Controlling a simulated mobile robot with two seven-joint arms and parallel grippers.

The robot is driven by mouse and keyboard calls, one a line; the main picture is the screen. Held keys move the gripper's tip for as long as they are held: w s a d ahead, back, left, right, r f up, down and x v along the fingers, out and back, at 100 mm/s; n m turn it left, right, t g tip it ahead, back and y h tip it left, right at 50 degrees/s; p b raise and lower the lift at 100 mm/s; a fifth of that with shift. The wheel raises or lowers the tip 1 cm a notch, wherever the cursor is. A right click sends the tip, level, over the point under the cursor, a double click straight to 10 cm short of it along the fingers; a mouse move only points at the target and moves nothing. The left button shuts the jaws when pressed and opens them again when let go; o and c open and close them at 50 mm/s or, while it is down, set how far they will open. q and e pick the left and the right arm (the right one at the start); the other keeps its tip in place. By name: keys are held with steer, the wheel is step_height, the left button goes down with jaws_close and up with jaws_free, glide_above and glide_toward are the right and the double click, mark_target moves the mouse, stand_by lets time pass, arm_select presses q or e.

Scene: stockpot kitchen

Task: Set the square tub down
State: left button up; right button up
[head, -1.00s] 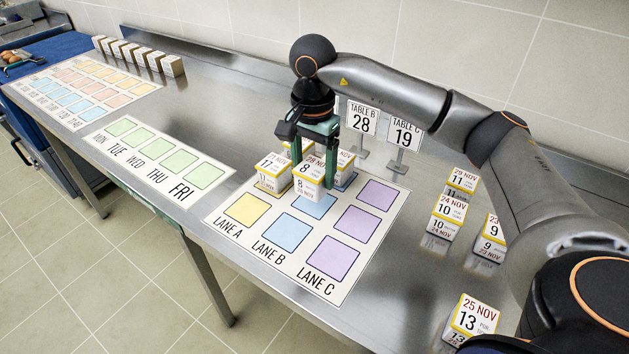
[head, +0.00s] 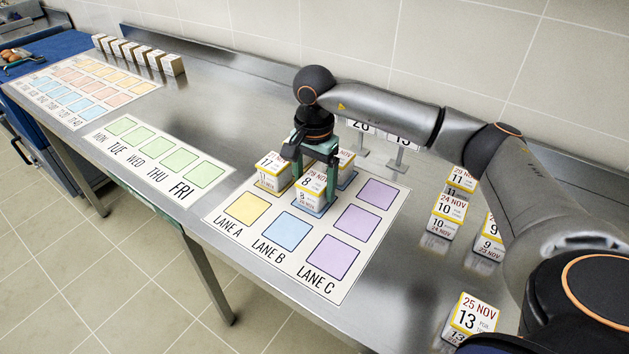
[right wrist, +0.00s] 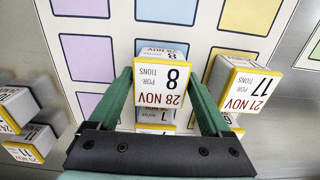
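The square tub (head: 313,188) is white with a yellow-edged lid marked 28 NOV, 8 portions. My right gripper (head: 316,182) is shut on it, with a green finger on each side. In the right wrist view the tub (right wrist: 162,82) sits between the fingertips of my right gripper (right wrist: 160,88). The tub is upright over the middle blue cell of Lane B on the lane mat (head: 300,277). It looks at or very near the mat; I cannot tell if it touches. My left gripper is out of view.
A tub marked 17 (head: 271,171) stands close on the left in Lane A. Another tub (head: 346,160) stands behind in Lane B. The front blue cell (head: 286,231) and purple cells (head: 362,222) are empty. Table signs (head: 402,141) stand behind; several dated tubs (head: 447,212) stand right.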

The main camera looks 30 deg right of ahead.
mark_target(314, 180)
steer(key=shift+o, duration=1.1)
step_height(314, 180, up, 12)
steer(key=shift+r, duration=0.2)
